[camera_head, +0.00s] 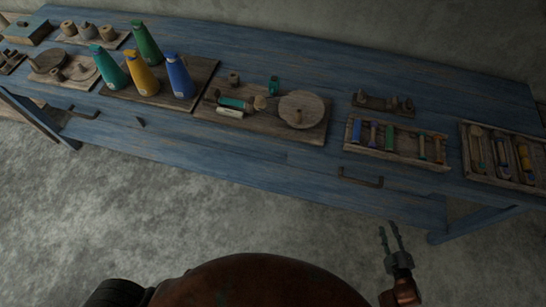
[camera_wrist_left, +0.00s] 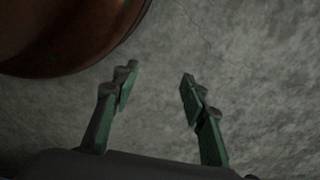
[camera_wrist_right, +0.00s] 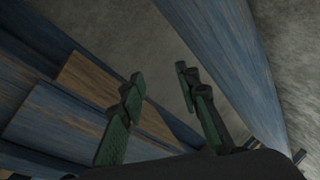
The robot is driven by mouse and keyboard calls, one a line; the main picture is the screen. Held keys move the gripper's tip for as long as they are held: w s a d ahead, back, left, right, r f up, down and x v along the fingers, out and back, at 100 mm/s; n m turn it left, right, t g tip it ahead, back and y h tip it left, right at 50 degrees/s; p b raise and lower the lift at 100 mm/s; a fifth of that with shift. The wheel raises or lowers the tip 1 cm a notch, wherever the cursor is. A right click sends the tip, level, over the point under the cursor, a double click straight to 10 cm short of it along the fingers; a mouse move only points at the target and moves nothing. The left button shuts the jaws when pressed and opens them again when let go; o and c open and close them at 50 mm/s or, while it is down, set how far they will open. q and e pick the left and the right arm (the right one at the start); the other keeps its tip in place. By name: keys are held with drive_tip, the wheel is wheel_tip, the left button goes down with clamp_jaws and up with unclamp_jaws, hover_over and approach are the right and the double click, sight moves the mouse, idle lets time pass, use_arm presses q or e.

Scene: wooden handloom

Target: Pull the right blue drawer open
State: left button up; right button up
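The right blue drawer (camera_head: 320,171) is set in the front of the blue table, under the tabletop. Its dark bar handle (camera_head: 361,179) sticks out near the right part of the front. My right gripper (camera_head: 390,228) is below and a little right of this handle, apart from it, with its green fingers pointing up. In the right wrist view its fingers (camera_wrist_right: 160,82) are spread with nothing between them. My left gripper is outside the head view. In the left wrist view its fingers (camera_wrist_left: 157,80) are apart and empty above the grey floor.
The blue table (camera_head: 290,60) holds wooden trays, several coloured cone spools (camera_head: 180,77), a round wooden disc (camera_head: 301,108) and a tray of small coloured tools (camera_head: 397,143). Another drawer handle (camera_head: 84,113) is at the left. A table leg (camera_head: 470,226) stands right of my right gripper.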

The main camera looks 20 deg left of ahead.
drive_tip(key=w+a+r+n+t+y+b, duration=0.1)
drive_tip(key=w+a+r+n+y+b, duration=0.4)
drive_tip(key=r, duration=0.4)
drive_tip(key=n+g+y+b, duration=0.1)
drive_tip(key=n+y+b, duration=0.1)
drive_tip(key=n+y, duration=0.5)
approach(358, 181)
drive_tip(key=w+a+n+h, duration=0.1)
drive_tip(key=n+h, duration=0.1)
use_arm(q)
drive_tip(key=w+d+r+b, duration=0.2)
drive_tip(key=w+r, duration=0.1)
drive_tip(key=r, duration=0.8)
drive_tip(key=shift+w+r+h, duration=0.3)
drive_tip(key=shift+w+h, duration=0.05)
drive_tip(key=shift+h, duration=0.05)
use_arm(e)
drive_tip(key=shift+r+x, duration=0.15)
drive_tip(key=shift+x, duration=1.95)
drive_tip(key=shift+r+x, duration=0.15)
drive_tip(key=shift+x, duration=1.9)
drive_tip(key=shift+s+a, duration=0.1)
drive_tip(key=shift+s, duration=0.05)
drive_tip(key=shift+c, duration=0.2)
clamp_jaws()
